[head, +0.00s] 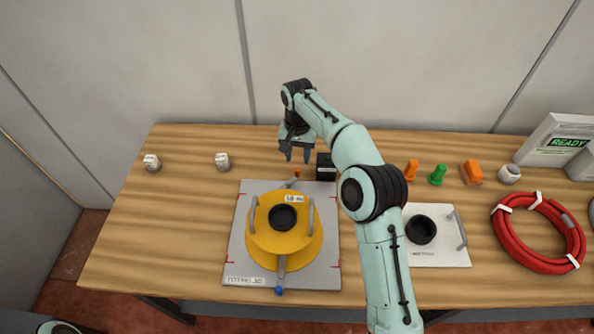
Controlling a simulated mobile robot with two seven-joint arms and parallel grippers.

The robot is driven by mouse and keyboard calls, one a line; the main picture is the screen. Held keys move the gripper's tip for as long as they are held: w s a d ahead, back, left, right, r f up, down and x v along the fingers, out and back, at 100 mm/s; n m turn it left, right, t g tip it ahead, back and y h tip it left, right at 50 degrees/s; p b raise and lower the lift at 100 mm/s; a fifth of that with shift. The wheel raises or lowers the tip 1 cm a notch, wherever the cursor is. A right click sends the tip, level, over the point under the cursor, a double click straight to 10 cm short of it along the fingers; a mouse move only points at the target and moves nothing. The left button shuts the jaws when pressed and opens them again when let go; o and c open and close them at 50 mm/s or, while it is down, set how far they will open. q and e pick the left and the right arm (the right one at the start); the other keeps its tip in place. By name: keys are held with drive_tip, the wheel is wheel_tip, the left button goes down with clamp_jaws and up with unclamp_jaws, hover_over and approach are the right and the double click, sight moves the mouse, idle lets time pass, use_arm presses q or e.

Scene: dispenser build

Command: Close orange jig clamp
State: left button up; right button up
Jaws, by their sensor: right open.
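A grey jig plate (235,255) lies on the wooden table and carries a round yellow body (265,240) with two grey handles and a black central opening. The orange-tipped clamp lever (297,173) is at the back edge of the yellow body, pointing back and right. A blue-tipped clamp lever (280,288) is at the front edge. My right gripper (298,157) is open and empty, with its fingers pointing down just behind the orange tip, and looks apart from it. My left gripper is not in view.
A small black box (325,167) stands right of my right gripper. Two white fittings (222,161) are at the back left. Right of my arm are a white plate (450,255), small orange and green parts (437,174) and a red hose coil (508,240). The table's left side is clear.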

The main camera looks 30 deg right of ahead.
sight(297, 168)
wheel_tip(297, 168, down, 7)
drive_tip(key=shift+w+b, duration=0.1)
drive_tip(key=shift+b, duration=0.4)
clamp_jaws()
